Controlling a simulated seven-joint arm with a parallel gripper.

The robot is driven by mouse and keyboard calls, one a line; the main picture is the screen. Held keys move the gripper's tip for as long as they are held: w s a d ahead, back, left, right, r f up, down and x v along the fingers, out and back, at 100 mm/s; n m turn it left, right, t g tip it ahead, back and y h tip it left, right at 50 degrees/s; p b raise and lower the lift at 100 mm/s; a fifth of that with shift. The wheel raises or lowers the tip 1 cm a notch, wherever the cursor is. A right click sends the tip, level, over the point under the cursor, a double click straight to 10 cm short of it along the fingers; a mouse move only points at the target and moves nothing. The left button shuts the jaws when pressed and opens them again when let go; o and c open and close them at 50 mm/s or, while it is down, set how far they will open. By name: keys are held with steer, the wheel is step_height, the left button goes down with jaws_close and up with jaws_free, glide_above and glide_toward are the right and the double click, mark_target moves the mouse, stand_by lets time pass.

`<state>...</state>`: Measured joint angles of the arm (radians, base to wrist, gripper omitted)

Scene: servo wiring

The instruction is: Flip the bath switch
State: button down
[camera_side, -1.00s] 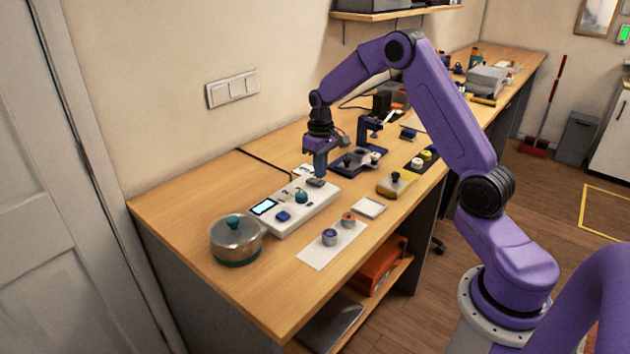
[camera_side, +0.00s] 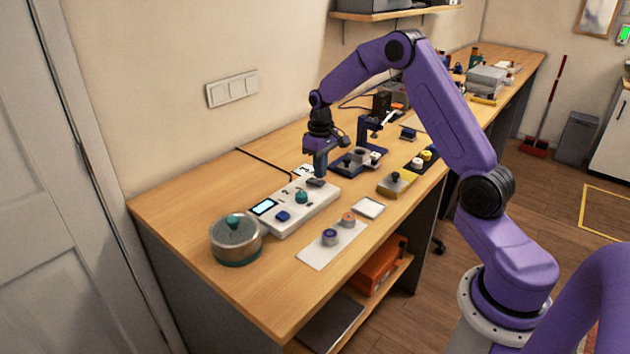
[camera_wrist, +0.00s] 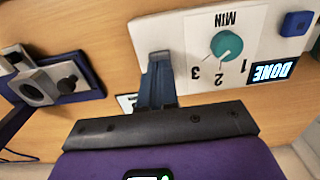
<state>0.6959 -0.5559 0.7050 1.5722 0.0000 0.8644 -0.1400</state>
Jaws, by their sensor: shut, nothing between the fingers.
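The white control box (camera_side: 290,219) lies on the bench. It carries a dark switch (camera_side: 316,182) at its far end, a teal knob (camera_side: 301,196), a lit display (camera_side: 264,207) and a blue button (camera_side: 283,216). In the wrist view the display (camera_wrist: 271,71) reads DONE, and the knob (camera_wrist: 226,45) sits by a 1-2-3 MIN scale. My gripper (camera_side: 320,174) is shut and empty, pointing down at the switch. In the wrist view its fingertips (camera_wrist: 160,62) are over the box's end and largely hide the switch; I cannot tell whether they touch or which way it is tilted.
A round lidded pot (camera_side: 236,243) stands at the box's near end. A white mat (camera_side: 331,246) with two small round parts and a white tray (camera_side: 368,208) lie to the right. A dark blue fixture (camera_side: 358,162) stands close behind my gripper.

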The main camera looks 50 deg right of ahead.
mark_target(320, 182)
steer(key=shift+f, duration=1)
stand_by(0.8)
steer(key=shift+r, duration=3.55)
steer(key=shift+a, duration=0.1)
